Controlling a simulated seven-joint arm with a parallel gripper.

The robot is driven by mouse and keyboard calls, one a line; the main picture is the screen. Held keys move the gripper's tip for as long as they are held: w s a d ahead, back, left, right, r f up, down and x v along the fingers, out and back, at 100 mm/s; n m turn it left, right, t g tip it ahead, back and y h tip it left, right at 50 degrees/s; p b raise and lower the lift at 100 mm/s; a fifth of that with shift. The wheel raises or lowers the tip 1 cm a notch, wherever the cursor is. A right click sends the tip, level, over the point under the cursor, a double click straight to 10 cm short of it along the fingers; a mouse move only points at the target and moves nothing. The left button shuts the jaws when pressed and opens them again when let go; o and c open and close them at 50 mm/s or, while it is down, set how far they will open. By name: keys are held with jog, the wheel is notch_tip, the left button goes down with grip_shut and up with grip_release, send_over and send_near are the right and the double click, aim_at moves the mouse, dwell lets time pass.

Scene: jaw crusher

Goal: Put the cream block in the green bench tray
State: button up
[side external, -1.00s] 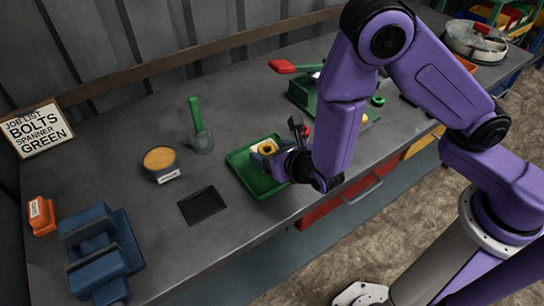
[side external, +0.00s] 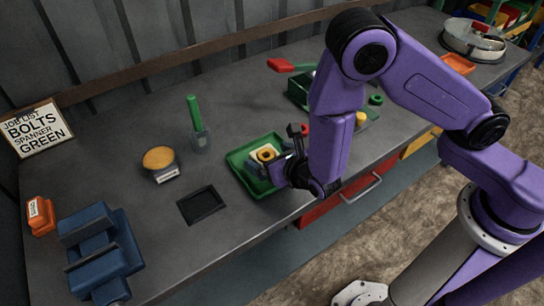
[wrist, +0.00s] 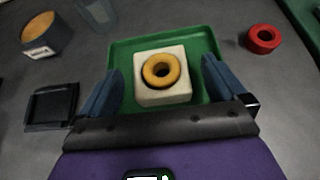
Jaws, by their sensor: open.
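The cream block (side external: 257,156) is inside the green bench tray (side external: 236,161), with a yellow-orange ring (side external: 266,153) on its top. In the wrist view the block (wrist: 147,98) shows between my two blue fingers, with the ring (wrist: 161,70) on it and the tray rim (wrist: 150,40) behind. My gripper (wrist: 163,78) is open, one finger on each side of the block, with visible gaps. In the side view my gripper (side external: 278,158) is low over the tray's right part and hides some of it.
A red ring (wrist: 263,39) lies right of the tray. A dark square tray (side external: 202,204) and a tub with a yellow top (side external: 160,163) are to the left. A green-handled scoop (side external: 198,125) stands behind. A blue vice (side external: 100,250) is at front left.

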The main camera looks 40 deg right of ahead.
jog(key=shift+r, duration=0.1)
jog(key=shift+s+r, duration=0.15)
jog(key=shift+s, duration=0.05)
jog(key=v, duration=1.2)
jog(key=d+r+m+g+h, duration=0.2)
jog(key=d+r+m+h, duration=0.1)
jog(key=d+m, duration=0.35)
jog(key=d+r+m+g+h, duration=0.2)
jog(key=d+m, duration=0.4)
jog(key=d, duration=0.2)
jog(key=s+d+r+m+g+y, duration=0.2)
jog(key=s+m+g, duration=0.2)
jog(key=s, duration=0.3)
jog(key=s+d+r+m+g+y, duration=0.2)
jog(key=s+r+m+g+y, duration=0.1)
jog(key=s+m, duration=0.4)
jog(key=shift+s+r+g, duration=0.35)
jog(key=shift+s+g, duration=0.05)
jog(key=shift+g, duration=0.1)
jog(key=shift+d, duration=0.1)
